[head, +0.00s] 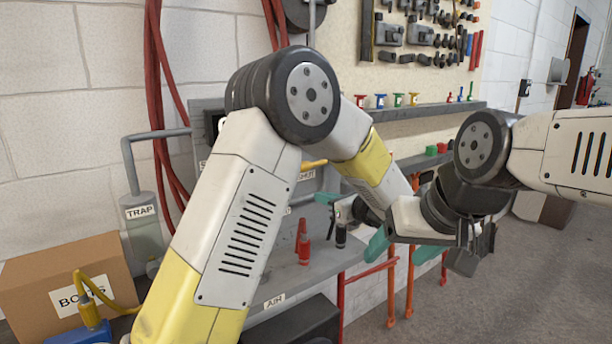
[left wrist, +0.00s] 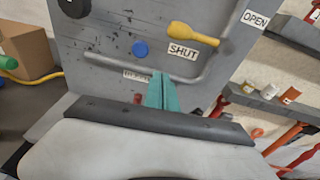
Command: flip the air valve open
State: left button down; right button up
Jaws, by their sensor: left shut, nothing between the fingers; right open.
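The air valve's yellow lever (left wrist: 193,33) is on a grey panel (left wrist: 100,40) in the left wrist view. It lies beside the SHUT label (left wrist: 183,53), with the OPEN label (left wrist: 255,19) further right. In the head view only a bit of the yellow lever (head: 314,164) shows past my left arm. My left gripper (head: 327,198) is shut and empty; its teal fingers also show in the left wrist view (left wrist: 161,80), below the lever in the picture and apart from it. My right gripper (head: 403,250) is open and empty, to the right of the left one.
A blue knob (left wrist: 140,48) and a grey pipe sit on the panel near the lever. Red and black bottles (head: 304,243) stand on the bench ledge. A cardboard box (head: 60,285) and a TRAP canister (head: 141,225) are at left. Open floor lies at right.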

aim_at(315, 164)
pick_arm(q)
jog(key=shift+w+d+f+m+t, duration=0.1)
jog(key=shift+w+d+m+t, duration=0.25)
jog(key=shift+d, duration=0.4)
jog(key=shift+w, duration=0.1)
jog(key=x, duration=1)
jog(key=shift+a+f, duration=0.1)
jog(key=shift+a, duration=0.05)
jog(key=shift+s+d+r, duration=0.1)
jog(key=shift+d+r, duration=0.05)
jog(key=shift+r, duration=0.55)
jog(key=shift+s+d+r, duration=0.1)
jog(key=shift+s+r, duration=0.05)
jog(key=shift+r, duration=0.5)
jog(key=shift+s+d+r, duration=0.1)
jog(key=shift+d+r, duration=0.05)
jog(key=shift+r, duration=0.55)
